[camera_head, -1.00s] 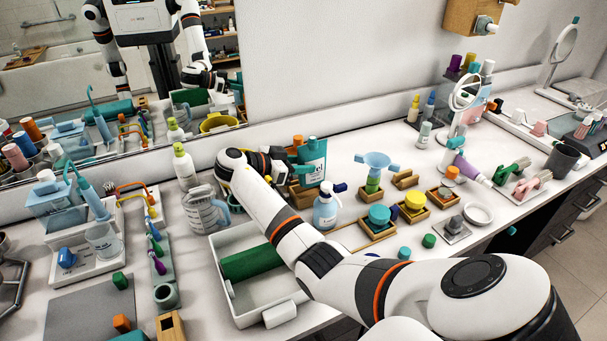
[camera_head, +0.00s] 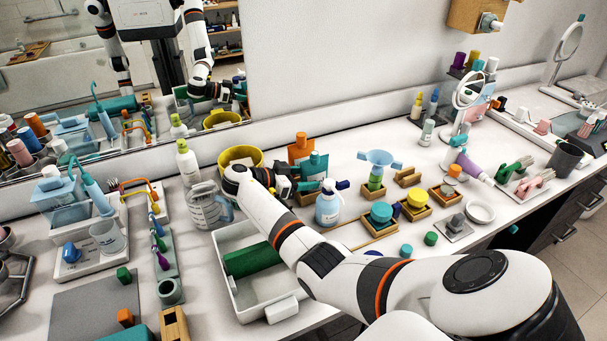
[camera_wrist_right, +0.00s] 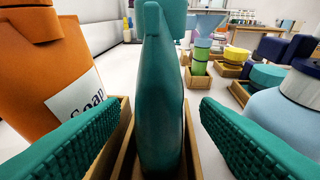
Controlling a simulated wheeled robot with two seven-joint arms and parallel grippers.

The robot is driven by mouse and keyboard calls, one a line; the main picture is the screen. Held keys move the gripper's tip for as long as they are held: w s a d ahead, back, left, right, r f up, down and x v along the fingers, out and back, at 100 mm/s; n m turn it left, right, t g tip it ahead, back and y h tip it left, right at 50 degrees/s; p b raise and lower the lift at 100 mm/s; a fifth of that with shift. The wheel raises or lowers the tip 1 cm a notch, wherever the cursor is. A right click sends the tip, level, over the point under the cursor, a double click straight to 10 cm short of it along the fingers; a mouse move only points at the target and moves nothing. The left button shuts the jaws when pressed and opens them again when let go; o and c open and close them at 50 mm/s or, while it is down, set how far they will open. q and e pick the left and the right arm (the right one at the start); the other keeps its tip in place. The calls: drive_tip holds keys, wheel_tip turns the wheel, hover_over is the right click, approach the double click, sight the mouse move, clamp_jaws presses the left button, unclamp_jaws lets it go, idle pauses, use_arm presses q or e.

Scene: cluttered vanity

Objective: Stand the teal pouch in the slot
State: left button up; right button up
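The teal pouch (camera_head: 316,166) stands upright among the wooden holders at the back of the vanity. In the right wrist view the teal pouch (camera_wrist_right: 162,100) is in the middle, with its lower part between the walls of a narrow wooden slot (camera_wrist_right: 187,140). My right gripper (camera_head: 290,184) is at the pouch's left side in the head view. In the right wrist view its green ridged fingers (camera_wrist_right: 160,135) are spread on either side of the pouch, with gaps to it. The pouch's base is hidden. My left gripper is not in view.
An orange soap pouch (camera_wrist_right: 60,75) stands close on the left in the wrist view. A light blue pump bottle (camera_head: 328,204) is close on the right. A yellow bowl (camera_head: 240,157) is behind my wrist. A white tray (camera_head: 240,297) lies under my forearm.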

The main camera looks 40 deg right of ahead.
drive_tip(key=shift+r, duration=0.1)
drive_tip(key=shift+w+a, duration=0.1)
drive_tip(key=shift+a, duration=0.1)
drive_tip(key=b+v, duration=0.3)
drive_tip(key=v, duration=0.7)
drive_tip(key=shift+a+b, duration=0.3)
drive_tip(key=shift+a, duration=0.05)
drive_tip(key=shift+w+a+r, duration=0.1)
drive_tip(key=shift+a+r, duration=0.2)
drive_tip(key=shift+a, duration=0.1)
